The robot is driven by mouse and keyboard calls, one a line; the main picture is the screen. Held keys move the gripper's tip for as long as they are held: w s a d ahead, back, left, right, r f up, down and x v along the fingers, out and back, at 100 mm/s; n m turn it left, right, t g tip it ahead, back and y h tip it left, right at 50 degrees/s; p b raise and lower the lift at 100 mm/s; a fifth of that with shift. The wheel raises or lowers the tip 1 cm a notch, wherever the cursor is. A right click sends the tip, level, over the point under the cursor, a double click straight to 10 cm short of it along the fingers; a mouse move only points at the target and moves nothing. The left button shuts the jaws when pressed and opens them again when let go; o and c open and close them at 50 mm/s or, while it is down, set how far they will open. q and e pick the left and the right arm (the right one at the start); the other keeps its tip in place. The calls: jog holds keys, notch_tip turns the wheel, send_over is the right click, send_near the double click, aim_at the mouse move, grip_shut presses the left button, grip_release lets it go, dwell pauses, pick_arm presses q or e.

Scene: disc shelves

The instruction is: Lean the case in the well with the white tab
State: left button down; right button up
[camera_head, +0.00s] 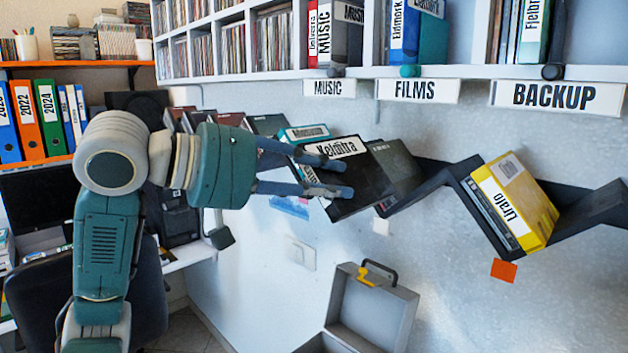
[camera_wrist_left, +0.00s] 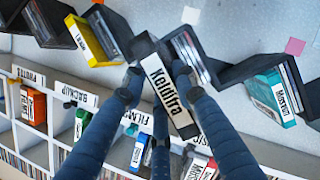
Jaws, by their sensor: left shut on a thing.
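My left gripper (camera_head: 345,178) is shut on a black case with a white "Keldtra" label (camera_head: 360,190). The left wrist view shows the fingers around the same case (camera_wrist_left: 165,95). The case is tilted, near the zigzag shelf's (camera_head: 430,188) middle well. The white tab (camera_head: 381,226) is on the wall below that well. A dark grey case (camera_head: 398,165) leans in the well, just right of the held case. The held case hides part of the well, and I cannot tell whether it touches shelf or cases. My right gripper is not in view.
A yellow case (camera_head: 520,205) leans in the well to the right, above an orange tab (camera_head: 504,270). A teal case (camera_head: 303,133) and several dark cases stand to the left. Labelled cubbies run above. An open grey box (camera_head: 372,310) is below.

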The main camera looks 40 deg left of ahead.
aim_at(345, 176)
pick_arm(q)
jog(key=w+p, duration=0.2)
jog(key=w, duration=0.2)
jog(key=shift+w+d, duration=0.15)
jog(key=shift+w, duration=0.05)
jog(key=w+p, duration=0.2)
jog(key=w, duration=0.2)
jog(key=shift+w+d+p, duration=0.1)
jog(key=shift+d+p, duration=0.1)
jog(key=shift+p, duration=0.1)
jog(key=w+p, duration=0.2)
jog(key=w, duration=0.1)
jog(key=shift+d+f, duration=0.1)
jog(key=shift+w+f, duration=0.15)
jog(key=shift+w, duration=0.3)
jog(key=c, duration=1.3)
grip_release()
jog(key=shift+d, duration=0.1)
jog(key=shift+s+f, duration=0.1)
